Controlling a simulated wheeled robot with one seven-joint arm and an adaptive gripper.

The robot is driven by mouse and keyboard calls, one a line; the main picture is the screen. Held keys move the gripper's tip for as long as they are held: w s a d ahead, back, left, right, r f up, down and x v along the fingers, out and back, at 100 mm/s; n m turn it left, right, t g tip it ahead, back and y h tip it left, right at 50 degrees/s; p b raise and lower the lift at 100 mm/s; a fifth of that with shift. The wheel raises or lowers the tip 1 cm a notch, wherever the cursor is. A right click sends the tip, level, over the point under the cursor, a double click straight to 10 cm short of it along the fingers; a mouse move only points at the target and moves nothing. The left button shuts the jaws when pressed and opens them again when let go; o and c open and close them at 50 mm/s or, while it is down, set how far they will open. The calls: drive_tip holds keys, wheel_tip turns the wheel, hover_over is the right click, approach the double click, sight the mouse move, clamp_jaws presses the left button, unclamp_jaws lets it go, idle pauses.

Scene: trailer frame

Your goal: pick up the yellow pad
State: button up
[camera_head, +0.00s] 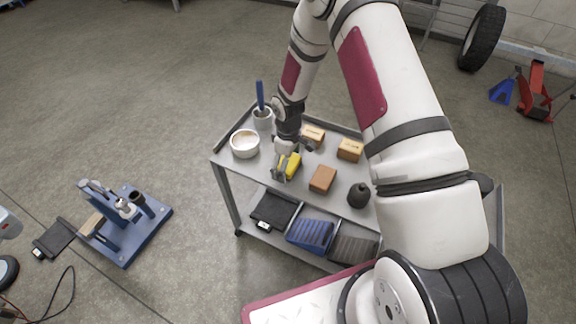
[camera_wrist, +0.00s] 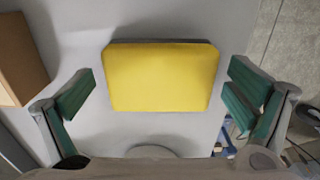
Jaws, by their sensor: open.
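The yellow pad (camera_wrist: 160,77) lies flat on the grey cart top (camera_wrist: 75,18) in the wrist view, a rounded rectangle with a dark far edge. It also shows small in the head view (camera_head: 289,165), partly hidden by my gripper. My gripper (camera_wrist: 160,95) is open, with one green-padded finger to the left of the pad and one to its right. There is a visible gap between each finger and the pad. In the head view my gripper (camera_head: 287,166) points down over the pad. I cannot tell its exact height above the cart.
On the cart top are a white bowl (camera_head: 245,143), a cup with a blue handle (camera_head: 262,118), a brown block (camera_head: 322,179), two cardboard boxes (camera_head: 350,149) (camera_head: 313,136) and a dark bottle (camera_head: 358,195). Blue and black bins sit on the lower shelf.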

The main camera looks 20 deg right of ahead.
drive_tip(key=c, duration=1.2)
drive_tip(key=shift+r, duration=0.1)
drive_tip(key=shift+c, duration=0.2)
drive_tip(key=shift+r, duration=0.6)
wheel_tip(320, 180, up, 3)
drive_tip(key=shift+f, duration=0.2)
drive_tip(key=s+a+r+p, duration=0.1)
drive_tip(key=s, duration=1.5)
drive_tip(key=shift+a, duration=0.2)
